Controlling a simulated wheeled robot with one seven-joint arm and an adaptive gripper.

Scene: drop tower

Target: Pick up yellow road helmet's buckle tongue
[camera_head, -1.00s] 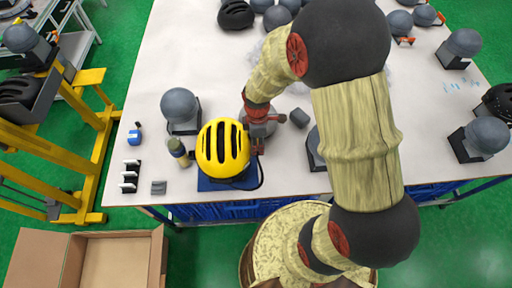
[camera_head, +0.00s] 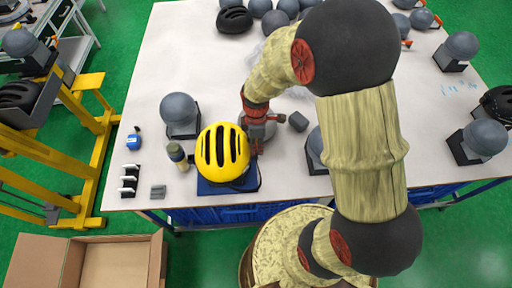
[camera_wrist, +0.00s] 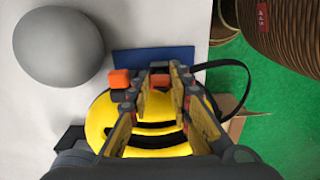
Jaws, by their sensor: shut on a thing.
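The yellow road helmet (camera_head: 222,150) sits on a blue base at the table's front edge; its vented yellow shell also fills the lower middle of the wrist view (camera_wrist: 150,140). My gripper (camera_head: 253,150) is at the helmet's right side. In the wrist view, my gripper (camera_wrist: 160,80) is shut on a small orange-red piece, which looks like the buckle tongue (camera_wrist: 159,80); the fingers partly hide it. A second orange piece (camera_wrist: 120,78) lies just left of the fingers. A black strap (camera_wrist: 243,80) loops out on the right.
Another grey headform (camera_head: 317,145) stands to the right. An open cardboard box (camera_head: 120,260) is on the floor at front left.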

